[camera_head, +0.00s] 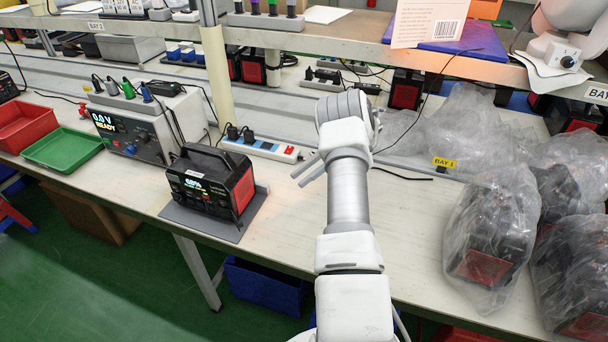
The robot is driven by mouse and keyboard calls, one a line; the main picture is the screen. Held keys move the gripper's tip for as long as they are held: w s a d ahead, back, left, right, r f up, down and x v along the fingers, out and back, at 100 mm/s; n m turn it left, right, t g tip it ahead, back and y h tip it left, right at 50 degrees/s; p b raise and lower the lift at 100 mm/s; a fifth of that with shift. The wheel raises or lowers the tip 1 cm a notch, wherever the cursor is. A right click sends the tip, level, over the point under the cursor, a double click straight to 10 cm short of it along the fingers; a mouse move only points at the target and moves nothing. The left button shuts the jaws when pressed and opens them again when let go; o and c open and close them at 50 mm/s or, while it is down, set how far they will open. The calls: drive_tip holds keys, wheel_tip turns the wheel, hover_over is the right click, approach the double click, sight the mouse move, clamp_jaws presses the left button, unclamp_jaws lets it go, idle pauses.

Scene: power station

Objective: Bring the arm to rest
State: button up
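My arm (348,190) reaches up from the bottom middle over the workbench, with its upper end bent over near the white power strip. My gripper (302,175) shows only in part, as grey finger-like pieces sticking out to the left of the arm. The rest of it is hidden behind the arm. Nothing is visibly held, and I cannot tell whether the fingers are apart. A black and red power station (207,182) with a lit display stands upright on a grey mat (226,228), left of the gripper and apart from it.
A bench supply (128,130) reading 0.0 V READY stands behind the power station. A green tray (62,148) and a red bin (24,127) are at the left. A power strip (262,149) lies behind. Bagged units (490,235) crowd the right. A shelf (330,40) crosses above.

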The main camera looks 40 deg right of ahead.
idle(0.3)
drive_tip(key=w+a+r+m+t+h+p, duration=0.1)
drive_tip(key=w+a+r+t+h, duration=0.15)
drive_tip(key=w+r+t, duration=0.5)
drive_tip(key=w+a+r+m+t+h, duration=0.1)
drive_tip(key=w+r+t+h, duration=0.2)
drive_tip(key=w+r, duration=0.8)
wheel_tip(320, 180, up, 20)
drive_tip(key=s+a+m+t+h+p, duration=0.1)
drive_tip(key=s+m+t+h+p, duration=0.1)
drive_tip(key=m+t+h, duration=0.45)
drive_tip(key=s+a+r+m+g+h, duration=0.1)
drive_tip(key=s+a+m+g+h, duration=0.25)
drive_tip(key=s, duration=0.25)
drive_tip(key=s+a+m+g+h, duration=0.2)
drive_tip(key=s+m, duration=0.2)
drive_tip(key=s, duration=0.3)
drive_tip(key=s+a+f+g+y, duration=0.1)
drive_tip(key=s+a+f, duration=0.3)
drive_tip(key=s, duration=0.4)
drive_tip(key=s+a+f+g+y+p, duration=0.1)
drive_tip(key=s+a+f+g, duration=0.2)
drive_tip(key=s+a, duration=0.3)
drive_tip(key=s+a+f+m+g+y+p, duration=0.1)
drive_tip(key=s+a+f, duration=0.4)
drive_tip(key=s, duration=0.6)
drive_tip(key=shift+a+g+y, duration=0.15)
drive_tip(key=shift+g+y, duration=0.3)
drive_tip(key=shift+g, duration=0.5)
